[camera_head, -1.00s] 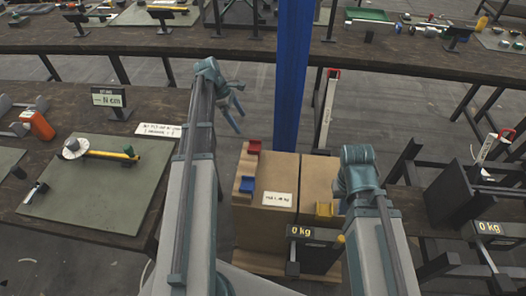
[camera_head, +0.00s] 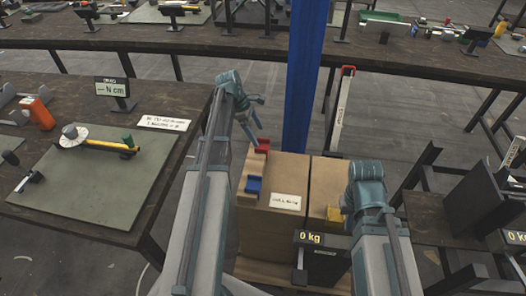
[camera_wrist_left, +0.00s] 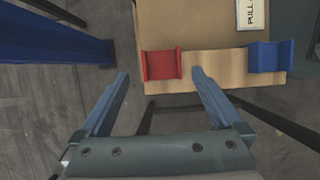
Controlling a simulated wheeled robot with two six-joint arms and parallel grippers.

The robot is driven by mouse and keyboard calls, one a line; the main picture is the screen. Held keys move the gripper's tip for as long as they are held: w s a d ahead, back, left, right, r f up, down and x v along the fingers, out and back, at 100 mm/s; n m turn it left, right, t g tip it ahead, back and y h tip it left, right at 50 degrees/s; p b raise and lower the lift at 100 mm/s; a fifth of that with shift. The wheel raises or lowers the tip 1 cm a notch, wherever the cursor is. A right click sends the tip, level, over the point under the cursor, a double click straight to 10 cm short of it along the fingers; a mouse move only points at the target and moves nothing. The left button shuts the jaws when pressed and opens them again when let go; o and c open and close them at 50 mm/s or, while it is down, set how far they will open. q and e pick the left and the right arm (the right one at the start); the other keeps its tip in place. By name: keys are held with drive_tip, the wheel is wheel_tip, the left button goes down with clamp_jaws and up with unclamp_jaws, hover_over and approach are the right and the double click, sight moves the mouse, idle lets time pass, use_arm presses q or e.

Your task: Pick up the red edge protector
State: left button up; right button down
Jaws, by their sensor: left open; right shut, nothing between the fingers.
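The red edge protector (camera_head: 263,146) sits at the far left corner of the cardboard box (camera_head: 270,225). In the left wrist view the red protector (camera_wrist_left: 161,65) lies on the light wooden edge, in line with the gap between my fingers. My left gripper (camera_head: 250,120) is open and empty, just behind and left of the protector in the head view. In the left wrist view its fingertips (camera_wrist_left: 160,75) appear on either side of the protector's near end; contact cannot be told. My right gripper (camera_head: 345,208) is shut, over the box's right part, its fingers mostly hidden.
A blue edge protector (camera_head: 253,184) sits on the same wooden edge, nearer me. A blue post (camera_head: 306,80) stands behind the box. A workbench (camera_head: 100,180) is at left; a scale display (camera_head: 310,238) stands in front.

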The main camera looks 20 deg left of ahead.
sight(264, 147)
use_arm(q)
drive_tip(key=shift+b+x, duration=2.5)
drive_tip(key=shift+x, duration=0.15)
drive_tip(key=shift+s+r, duration=0.1)
drive_tip(key=shift+s, duration=0.05)
drive_tip(key=shift+c, duration=0.2)
drive_tip(key=shift+a, duration=0.1)
drive_tip(key=c, duration=1.3)
drive_tip(key=shift+o, duration=0.2)
drive_tip(key=shift+r, duration=0.1)
wheel_tip(264, 147, up, 18)
drive_tip(key=p, duration=1.8)
